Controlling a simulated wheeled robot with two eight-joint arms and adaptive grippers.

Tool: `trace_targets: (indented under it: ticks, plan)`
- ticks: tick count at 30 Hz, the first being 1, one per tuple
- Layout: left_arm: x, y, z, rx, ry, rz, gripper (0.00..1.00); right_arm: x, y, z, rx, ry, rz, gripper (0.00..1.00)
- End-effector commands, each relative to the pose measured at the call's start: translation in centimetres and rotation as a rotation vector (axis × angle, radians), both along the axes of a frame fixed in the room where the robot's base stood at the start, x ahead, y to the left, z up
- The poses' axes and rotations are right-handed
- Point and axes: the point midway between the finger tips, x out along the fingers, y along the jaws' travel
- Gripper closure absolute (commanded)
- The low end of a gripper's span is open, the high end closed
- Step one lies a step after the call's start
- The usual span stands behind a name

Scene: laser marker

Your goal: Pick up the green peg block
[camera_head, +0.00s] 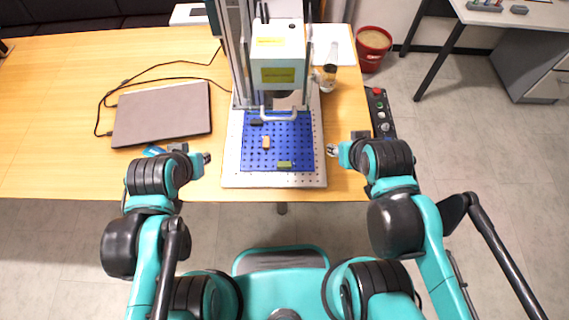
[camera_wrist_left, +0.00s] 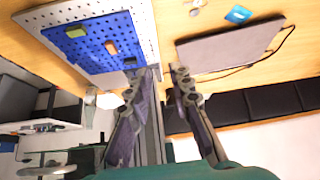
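A green peg block (camera_head: 285,165) lies near the front edge of the blue pegboard (camera_head: 249,150); it also shows in the left wrist view (camera_wrist_left: 76,31). My left gripper (camera_head: 207,158) is left of the board, apart from the block. In the left wrist view its two fingers (camera_wrist_left: 168,75) are spread with nothing between them. My right gripper (camera_head: 332,150) is just right of the board, small in view, and its opening is unclear. It touches no block that I can see.
An orange-tan block (camera_head: 266,142) and a dark block (camera_head: 257,122) are on the pegboard. The laser marker (camera_head: 281,65) rises behind it. A closed laptop (camera_head: 162,114) lies left. A control box (camera_head: 380,113) stands at the table's right edge.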

Motion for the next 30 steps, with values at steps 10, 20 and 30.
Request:
trace_targets:
  ticks: [10,20,30]
  plan:
    - [0.0,0.0,0.0,0.000,0.000,0.000,0.79,0.0,0.0,0.0,0.000,0.000,0.000,0.60]
    - [1.1,-1.5,-0.6,-0.009,0.022,-0.018,0.34,0.0,0.0,-0.1,0.000,0.000,0.000,0.60]
    - [5.5,-11.8,-6.8,-0.024,0.150,-0.073,0.34,0.0,0.0,-0.4,0.000,0.000,0.000,0.60]
